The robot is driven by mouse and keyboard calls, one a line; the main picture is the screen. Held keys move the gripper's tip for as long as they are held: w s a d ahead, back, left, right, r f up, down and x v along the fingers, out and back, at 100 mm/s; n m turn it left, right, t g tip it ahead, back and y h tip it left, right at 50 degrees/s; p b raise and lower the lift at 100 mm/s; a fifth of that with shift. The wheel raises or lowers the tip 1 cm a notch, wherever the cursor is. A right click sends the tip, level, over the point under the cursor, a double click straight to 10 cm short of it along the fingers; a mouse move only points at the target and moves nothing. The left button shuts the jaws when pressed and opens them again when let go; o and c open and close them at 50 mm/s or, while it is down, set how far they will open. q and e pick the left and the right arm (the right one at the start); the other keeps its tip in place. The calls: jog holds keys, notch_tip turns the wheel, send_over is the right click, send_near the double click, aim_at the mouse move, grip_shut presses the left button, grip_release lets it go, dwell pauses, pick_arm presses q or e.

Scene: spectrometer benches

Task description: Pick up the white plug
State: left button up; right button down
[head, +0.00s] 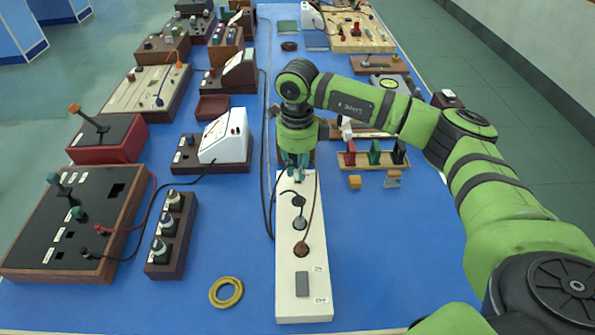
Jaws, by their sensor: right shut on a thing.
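A long white power strip (289,279) lies on the blue bench top, running away from me, with round sockets and a grey switch. A brown plug (300,249) sits in its nearest socket, and a dark cord ends at a socket further up. My right gripper (295,173) points down at the far end of the strip. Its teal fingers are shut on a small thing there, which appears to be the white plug. The fingers hide most of it, so I cannot tell whether it is in a socket or just above. My left gripper is not in view.
A wooden block with several dark sockets (168,243) and a black panel box (74,226) stand left. A yellow ring (226,292) lies near the front. A white meter (225,136) stands further back. A rack with coloured pieces (373,160) is right. Dark cables run beside the strip.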

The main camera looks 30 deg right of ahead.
jog(key=r, duration=0.3)
jog(key=shift+s+b, duration=0.25)
jog(key=shift+b, duration=0.15)
jog(key=shift+s+r, duration=4.85)
jog(key=shift+s, duration=0.75)
jog(key=shift+w+a+f+m+p, duration=0.45)
jog(key=shift+w+f+m+p, duration=0.45)
jog(key=shift+f+p, duration=0.8)
jog(key=shift+w+a+f+m+p, duration=0.55)
jog(key=shift+w+f+p, duration=0.7)
jog(key=shift+f, duration=0.9)
jog(key=shift+w+a+f+m+p, duration=0.3)
jog(key=shift+w+f+m+p, duration=0.6)
jog(key=shift+f+p, duration=0.85)
jog(key=shift+w+f+b, duration=0.1)
jog(key=shift+f+b, duration=1)
jog(key=shift+f, duration=0.2)
